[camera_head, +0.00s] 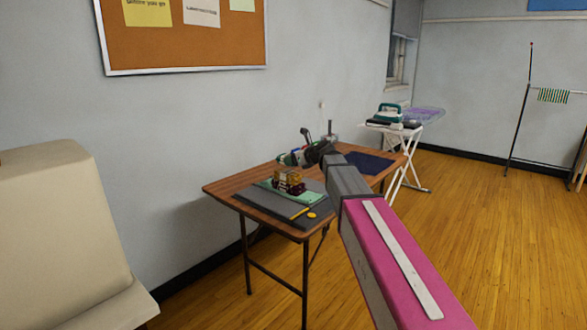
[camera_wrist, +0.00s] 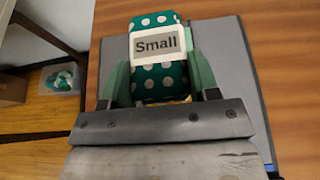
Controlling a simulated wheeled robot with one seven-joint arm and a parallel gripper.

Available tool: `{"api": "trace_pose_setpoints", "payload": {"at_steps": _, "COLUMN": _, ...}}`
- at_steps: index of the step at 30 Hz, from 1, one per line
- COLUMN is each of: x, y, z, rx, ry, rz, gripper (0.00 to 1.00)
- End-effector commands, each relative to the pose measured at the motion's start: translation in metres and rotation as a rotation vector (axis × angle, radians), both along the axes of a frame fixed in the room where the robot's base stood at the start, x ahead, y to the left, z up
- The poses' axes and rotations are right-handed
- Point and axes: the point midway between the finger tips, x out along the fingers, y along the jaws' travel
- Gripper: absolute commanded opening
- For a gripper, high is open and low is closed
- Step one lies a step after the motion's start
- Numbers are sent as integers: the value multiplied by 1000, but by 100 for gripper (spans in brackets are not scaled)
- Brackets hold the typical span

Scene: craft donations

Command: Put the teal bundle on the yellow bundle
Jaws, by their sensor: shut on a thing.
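The teal bundle (camera_wrist: 160,80) has white dots and a label reading "Small". In the wrist view it sits between the green fingers of my gripper (camera_wrist: 161,72), which is shut on it. A thin yellow strip, apparently part of the yellow bundle (camera_wrist: 181,101), shows at the teal bundle's lower edge. In the head view a small stack with the yellow bundle (camera_head: 288,175) on top and dark maroon below stands on the table. My arm reaches over the table beyond it. I cannot tell whether the teal and yellow bundles touch.
The wooden table (camera_head: 222,186) holds a dark grey mat (camera_head: 262,208), a pale green sheet, a yellow pencil-like item and a dark blue cloth (camera_head: 368,163). An ironing board with a teal iron (camera_head: 388,112) stands behind right. A beige chair-like piece (camera_head: 60,220) is at left.

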Motion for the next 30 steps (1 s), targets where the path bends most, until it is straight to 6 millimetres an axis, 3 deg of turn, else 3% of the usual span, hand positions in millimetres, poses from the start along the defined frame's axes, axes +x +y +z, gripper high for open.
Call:
{"api": "trace_pose_setpoints", "payload": {"at_steps": 7, "x": 0, "y": 0, "z": -31, "rx": 0, "ry": 2, "rz": -2, "gripper": 32}}
{"api": "trace_pose_setpoints", "payload": {"at_steps": 18, "x": 0, "y": 0, "z": -35, "rx": 1, "ry": 1, "rz": 0, "gripper": 32}}
{"api": "trace_pose_setpoints", "payload": {"at_steps": 19, "x": 0, "y": -1, "z": -36, "rx": 1, "ry": 1, "rz": 0, "gripper": 58}}
{"api": "trace_pose_setpoints", "payload": {"at_steps": 21, "x": 0, "y": 0, "z": -35, "rx": 0, "ry": 0, "rz": 0, "gripper": 81}}
{"api": "trace_pose_setpoints", "payload": {"at_steps": 30, "x": 0, "y": -1, "z": -35, "rx": 0, "ry": 0, "rz": -1, "gripper": 81}}
